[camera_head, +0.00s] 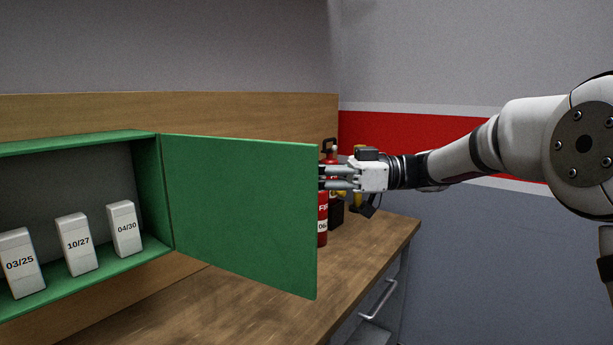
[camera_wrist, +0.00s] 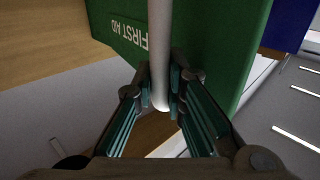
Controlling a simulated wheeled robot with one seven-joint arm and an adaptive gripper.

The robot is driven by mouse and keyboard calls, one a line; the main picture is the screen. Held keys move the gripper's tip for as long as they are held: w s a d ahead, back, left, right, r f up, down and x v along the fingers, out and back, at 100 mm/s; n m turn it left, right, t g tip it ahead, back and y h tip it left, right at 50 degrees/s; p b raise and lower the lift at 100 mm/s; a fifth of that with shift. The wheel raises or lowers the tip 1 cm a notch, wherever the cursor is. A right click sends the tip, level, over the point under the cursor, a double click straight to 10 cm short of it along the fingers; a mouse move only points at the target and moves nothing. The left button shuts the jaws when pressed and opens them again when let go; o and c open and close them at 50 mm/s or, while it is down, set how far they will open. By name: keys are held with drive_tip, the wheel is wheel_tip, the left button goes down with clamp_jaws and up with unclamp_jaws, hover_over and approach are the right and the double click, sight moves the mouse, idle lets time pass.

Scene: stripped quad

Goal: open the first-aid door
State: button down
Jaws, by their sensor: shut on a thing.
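The green first-aid door (camera_head: 240,210) stands swung wide open to the right of the green cabinet (camera_head: 155,190), hinged at the cabinet's right side. My gripper (camera_head: 328,177) is at the door's free right edge, its fingertips partly hidden behind the door. In the wrist view the door (camera_wrist: 205,40) carries the words FIRST AID, and a pale upright bar handle (camera_wrist: 160,50) runs down between the fingers. My gripper (camera_wrist: 168,95) is shut on this handle. The handle is hidden from the head camera.
White boxes (camera_head: 124,228) with dates stand inside the cabinet. A red fire extinguisher (camera_head: 323,215) stands on the wooden worktop (camera_head: 230,305) behind the door's free edge, close to my gripper. A drawer handle (camera_head: 378,298) is below the worktop at the right.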

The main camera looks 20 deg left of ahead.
drive_tip(key=c, duration=1.6)
unclamp_jaws()
drive_tip(key=shift+d, duration=0.1)
drive_tip(key=v, duration=1.1)
drive_tip(key=shift+w+d, duration=0.15)
drive_tip(key=shift+d, duration=0.25)
drive_tip(key=shift+r, duration=0.1)
